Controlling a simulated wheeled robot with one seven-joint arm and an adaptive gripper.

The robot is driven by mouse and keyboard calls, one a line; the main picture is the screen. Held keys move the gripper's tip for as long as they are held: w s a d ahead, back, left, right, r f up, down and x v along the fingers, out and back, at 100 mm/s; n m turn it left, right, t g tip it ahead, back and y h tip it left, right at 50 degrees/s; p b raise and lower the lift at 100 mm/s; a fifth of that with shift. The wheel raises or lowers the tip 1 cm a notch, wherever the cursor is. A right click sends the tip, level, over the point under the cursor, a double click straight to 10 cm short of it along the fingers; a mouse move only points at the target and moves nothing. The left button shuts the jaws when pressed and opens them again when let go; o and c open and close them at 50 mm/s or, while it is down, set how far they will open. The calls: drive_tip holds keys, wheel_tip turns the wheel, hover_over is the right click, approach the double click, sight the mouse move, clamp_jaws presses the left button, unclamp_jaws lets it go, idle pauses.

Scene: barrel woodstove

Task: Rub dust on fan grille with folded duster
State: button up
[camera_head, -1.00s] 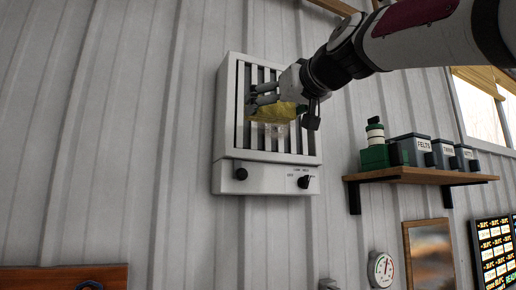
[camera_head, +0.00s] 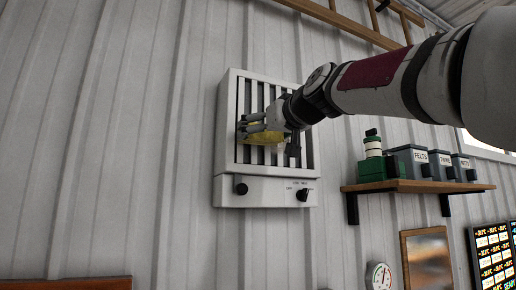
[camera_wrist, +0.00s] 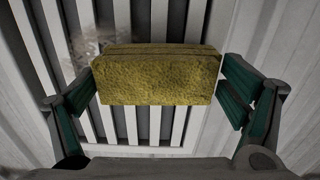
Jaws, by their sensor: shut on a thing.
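The folded yellow duster (camera_head: 265,138) is in my gripper (camera_head: 255,130) in front of the fan grille. In the wrist view the duster (camera_wrist: 157,78) spans between the fingers (camera_wrist: 157,95), which are shut on its two ends. The fan grille (camera_head: 254,92) is a white wall box with upright slats; its slats (camera_wrist: 180,125) also show behind the duster in the wrist view. A grey-brown dust patch (camera_wrist: 92,42) lies on the slats just beyond the duster's upper left. The duster hides part of the grille. I cannot tell whether it touches the slats.
Below the slats is a panel with two dark knobs (camera_head: 303,195). A wooden shelf (camera_head: 418,187) to the right holds labelled tins (camera_head: 412,160) and a green object (camera_head: 373,150). A gauge (camera_head: 379,276) and framed panel (camera_head: 427,260) hang lower. The wall (camera_head: 120,130) left is clear.

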sight(279, 134)
drive_tip(key=shift+p+x, duration=0.35)
drive_tip(key=shift+x, duration=0.55)
idle(0.3)
drive_tip(key=shift+w+d+f+b, duration=0.1)
drive_tip(key=shift+w+d+b, duration=0.25)
drive_tip(key=shift+d+b, duration=0.35)
drive_tip(key=shift+w+d+b, duration=0.15)
drive_tip(key=shift+d+b, duration=0.3)
drive_tip(key=shift+d, duration=0.1)
drive_tip(key=shift+w+d+b, duration=0.15)
drive_tip(key=shift+d+b, duration=0.3)
drive_tip(key=shift+d, duration=0.1)
